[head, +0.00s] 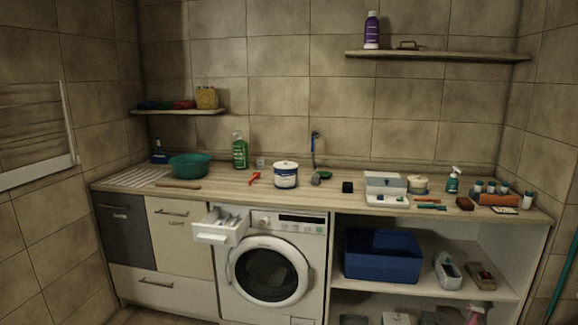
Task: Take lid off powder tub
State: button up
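A white tub with a dark blue label (285,179), which looks like the powder tub, stands upright on the middle of the wooden counter, above the washing machine. A pale lid (286,165) appears to sit on its top; its fine detail is too small to tell. A smaller cream tub with a pale lid (418,185) stands further right on the counter. My gripper is not in view.
On the counter (222,186), a red tool (254,178) lies left of the labelled tub and a green bottle (240,151) stands behind left. A blue-handled brush (314,152) is behind right. The washer drawer (212,233) sticks out below. Bare counter lies in front of the tub.

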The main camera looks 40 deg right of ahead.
aim_at(284, 165)
jog(key=i, duration=0.85)
jog(key=u, duration=0.05)
